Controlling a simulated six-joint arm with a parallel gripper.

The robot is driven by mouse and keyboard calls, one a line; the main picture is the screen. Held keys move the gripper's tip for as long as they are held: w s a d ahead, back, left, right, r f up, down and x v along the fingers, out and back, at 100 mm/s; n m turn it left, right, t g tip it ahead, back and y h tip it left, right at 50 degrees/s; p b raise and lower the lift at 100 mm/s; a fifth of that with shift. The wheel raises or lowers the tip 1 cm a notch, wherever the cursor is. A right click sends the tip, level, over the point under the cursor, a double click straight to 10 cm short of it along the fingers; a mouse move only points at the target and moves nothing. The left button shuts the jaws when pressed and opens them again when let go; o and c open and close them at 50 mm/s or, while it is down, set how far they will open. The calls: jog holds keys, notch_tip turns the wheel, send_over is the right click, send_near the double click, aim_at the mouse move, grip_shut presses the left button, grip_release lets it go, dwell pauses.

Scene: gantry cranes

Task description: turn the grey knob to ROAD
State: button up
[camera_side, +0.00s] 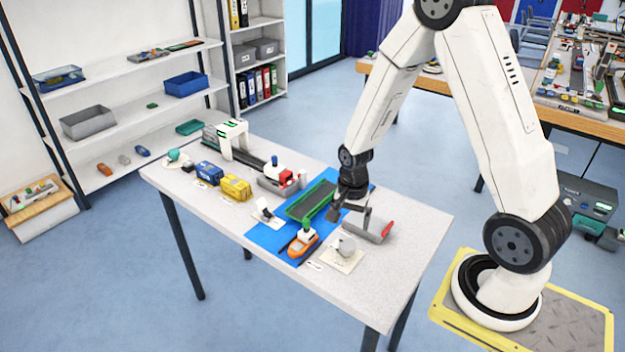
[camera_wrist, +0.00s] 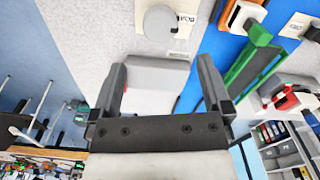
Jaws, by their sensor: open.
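The grey knob (camera_side: 346,246) is a round knob on a cream plate (camera_side: 342,262) near the front right of the table. In the wrist view the grey knob (camera_wrist: 160,22) is at the top, with a label (camera_wrist: 186,20) beside it that appears upside down. The knob's pointing direction is too small to tell. My gripper (camera_side: 350,214) is open and empty, above the table and behind the knob in the side view. In the wrist view my gripper (camera_wrist: 162,65) has its two fingers spread apart, short of the knob and not touching it.
A grey piece with a red end (camera_side: 380,232) lies close beneath my gripper. A green-framed crane part (camera_side: 312,201) and an orange boat (camera_side: 302,243) are on the blue mat (camera_side: 268,238). Yellow (camera_side: 236,187) and blue blocks (camera_side: 208,171) stand farther left. The table's right corner is clear.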

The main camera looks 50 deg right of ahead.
aim_at(348, 243)
jog(key=shift+f, duration=0.2)
jog(key=shift+f, duration=3.7)
jog(key=c, duration=1.3)
